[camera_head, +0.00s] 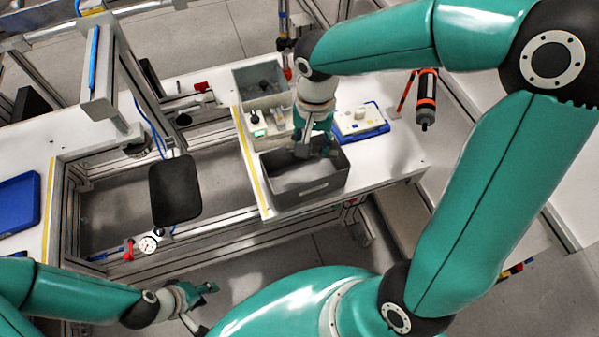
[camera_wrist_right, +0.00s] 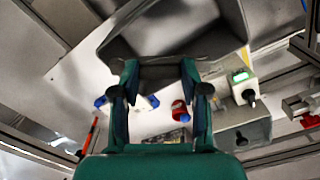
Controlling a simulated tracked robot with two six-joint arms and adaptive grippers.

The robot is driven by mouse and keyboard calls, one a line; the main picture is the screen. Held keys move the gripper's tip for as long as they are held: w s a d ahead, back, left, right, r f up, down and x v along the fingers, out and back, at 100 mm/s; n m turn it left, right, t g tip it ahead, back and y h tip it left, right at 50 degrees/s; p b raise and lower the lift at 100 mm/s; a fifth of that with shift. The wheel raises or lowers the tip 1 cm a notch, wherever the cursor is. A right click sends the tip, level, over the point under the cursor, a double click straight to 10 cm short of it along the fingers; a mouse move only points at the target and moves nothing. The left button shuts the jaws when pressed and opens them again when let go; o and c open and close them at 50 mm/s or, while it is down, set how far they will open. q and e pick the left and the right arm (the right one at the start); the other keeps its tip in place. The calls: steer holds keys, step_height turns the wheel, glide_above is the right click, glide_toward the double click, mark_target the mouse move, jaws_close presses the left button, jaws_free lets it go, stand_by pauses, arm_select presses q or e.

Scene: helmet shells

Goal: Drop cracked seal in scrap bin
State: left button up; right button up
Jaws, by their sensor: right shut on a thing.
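The dark grey open bin (camera_head: 322,184) stands at the near edge of the white worktop and matches the scrap bin. My right gripper (camera_head: 318,151) points down over its far part. In the right wrist view the fingers (camera_wrist_right: 160,88) stand apart, with the grey bin (camera_wrist_right: 225,42) beyond their tips. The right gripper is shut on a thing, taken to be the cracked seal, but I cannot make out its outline. My left gripper (camera_head: 205,290) is low at the left, away from the worktop, and its jaw opening is unclear.
A blue-edged tray (camera_head: 360,122) lies to the right. A black and orange tool (camera_head: 426,100) hangs farther right. A black pad (camera_head: 174,190) stands left of the worktop.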

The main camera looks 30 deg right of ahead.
mark_target(313, 150)
steer(key=shift+s+f+b, duration=0.1)
steer(key=shift+f+b, duration=0.85)
steer(key=shift+f, duration=0.8)
steer(key=o, duration=1)
steer(key=shift+c, duration=0.2)
steer(key=shift+r, duration=0.15)
step_height(313, 150, up, 12)
steer(key=shift+f, duration=0.15)
